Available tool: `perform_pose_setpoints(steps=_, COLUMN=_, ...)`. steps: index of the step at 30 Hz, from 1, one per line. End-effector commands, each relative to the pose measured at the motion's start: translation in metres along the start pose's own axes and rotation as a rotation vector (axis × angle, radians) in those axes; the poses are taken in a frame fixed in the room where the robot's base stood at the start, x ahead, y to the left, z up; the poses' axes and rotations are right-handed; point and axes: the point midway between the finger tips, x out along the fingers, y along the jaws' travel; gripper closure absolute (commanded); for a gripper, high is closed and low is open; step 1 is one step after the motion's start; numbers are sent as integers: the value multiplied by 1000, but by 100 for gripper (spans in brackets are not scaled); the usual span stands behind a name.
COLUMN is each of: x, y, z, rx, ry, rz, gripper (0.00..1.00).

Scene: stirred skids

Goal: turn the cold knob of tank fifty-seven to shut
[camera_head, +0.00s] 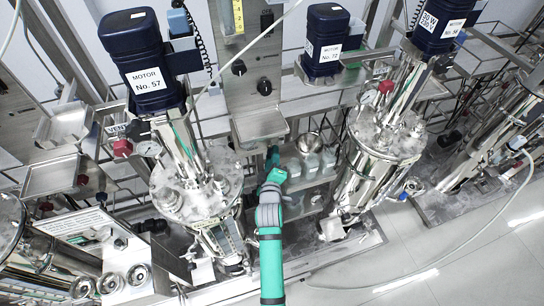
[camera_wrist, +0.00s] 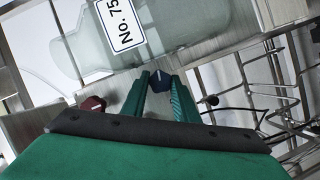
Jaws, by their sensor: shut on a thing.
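Tank fifty-seven (camera_head: 193,188) is a shiny steel vessel left of my arm in the head view, under the dark blue motor (camera_head: 133,55) labelled No. 57. My gripper (camera_wrist: 160,94) is shut on a small dark blue knob (camera_wrist: 160,79), which shows between its green fingertips in the wrist view. A dark red knob (camera_wrist: 93,103) sits to the left of the fingers, apart from them. In the head view my gripper (camera_head: 272,158) reaches in right of the tank, low beside the shelf. The held knob cannot be made out there, and its turned position is unclear.
A clear bottle (camera_wrist: 150,30) with a number label lies across the top of the wrist view. Wire racking (camera_wrist: 270,85) stands at its right.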

Motion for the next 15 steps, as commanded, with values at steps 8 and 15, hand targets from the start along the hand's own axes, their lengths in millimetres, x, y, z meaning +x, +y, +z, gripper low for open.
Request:
perform_pose_setpoints(steps=8, x=0, y=2, z=3, rx=145, ry=-5, rz=-59, gripper=96)
perform_pose_setpoints(steps=15, x=0, y=1, z=3, rx=202, ry=-5, rz=-85, gripper=96)
